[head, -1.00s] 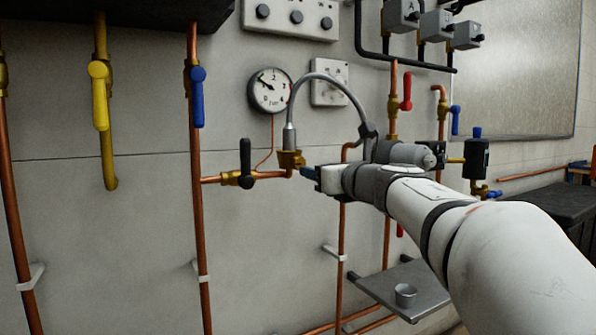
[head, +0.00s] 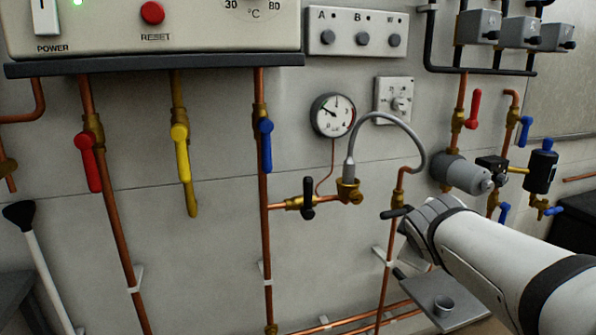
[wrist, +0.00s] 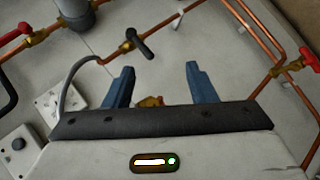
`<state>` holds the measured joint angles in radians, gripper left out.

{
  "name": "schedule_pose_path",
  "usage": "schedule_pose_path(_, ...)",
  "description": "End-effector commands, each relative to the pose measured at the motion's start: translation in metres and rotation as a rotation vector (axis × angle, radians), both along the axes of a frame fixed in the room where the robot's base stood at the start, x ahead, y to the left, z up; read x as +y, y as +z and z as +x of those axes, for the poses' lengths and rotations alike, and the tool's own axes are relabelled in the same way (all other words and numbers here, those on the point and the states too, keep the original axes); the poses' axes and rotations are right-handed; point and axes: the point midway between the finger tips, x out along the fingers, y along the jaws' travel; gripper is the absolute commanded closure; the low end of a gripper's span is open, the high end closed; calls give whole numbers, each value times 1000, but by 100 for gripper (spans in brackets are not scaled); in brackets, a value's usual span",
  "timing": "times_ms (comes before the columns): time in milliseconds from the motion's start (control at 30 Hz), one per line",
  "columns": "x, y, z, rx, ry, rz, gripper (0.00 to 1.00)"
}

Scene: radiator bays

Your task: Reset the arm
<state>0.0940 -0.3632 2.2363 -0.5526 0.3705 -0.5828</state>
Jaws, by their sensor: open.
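My arm (head: 480,250) reaches in from the lower right of the head view, its end in front of the pipes right of the grey hose. My gripper's fingers are hidden in the head view. In the wrist view my gripper (wrist: 158,80) is open, with two blue fingers apart and nothing held. A brass fitting (wrist: 150,101) shows between the fingers, beyond the gripper's dark edge. A black-handled valve (wrist: 138,44) is ahead. The grey hose (head: 407,128) curves from a brass fitting (head: 348,190) on the wall.
A gauge (head: 332,115), a red-handled valve (head: 89,163), a yellow-handled valve (head: 182,150) and a blue-handled valve (head: 265,146) are on the wall. A panel with a red button (head: 152,13) is upper left.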

Motion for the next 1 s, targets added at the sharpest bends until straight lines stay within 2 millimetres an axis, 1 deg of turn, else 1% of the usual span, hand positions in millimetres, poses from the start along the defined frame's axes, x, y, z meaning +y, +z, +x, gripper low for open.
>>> schedule_pose_path(33, 6, 13, -16, 46, -67, 98, 49)
schedule_pose_path(167, 23, 4, -61, 175, -269, 348, 49)
schedule_pose_path(200, 29, 1, -76, 219, -331, 416, 49)
schedule_pose_path(300, 46, -3, -111, 322, -482, 567, 49)
schedule_pose_path(400, 61, -5, -141, 408, -606, 674, 49)
schedule_pose_path(500, 72, -7, -161, 469, -691, 740, 49)
schedule_pose_path(600, 76, -9, -171, 500, -736, 771, 49)
schedule_pose_path(667, 78, -10, -173, 506, -746, 778, 49)
schedule_pose_path(1000, 78, -12, -173, 506, -747, 779, 49)
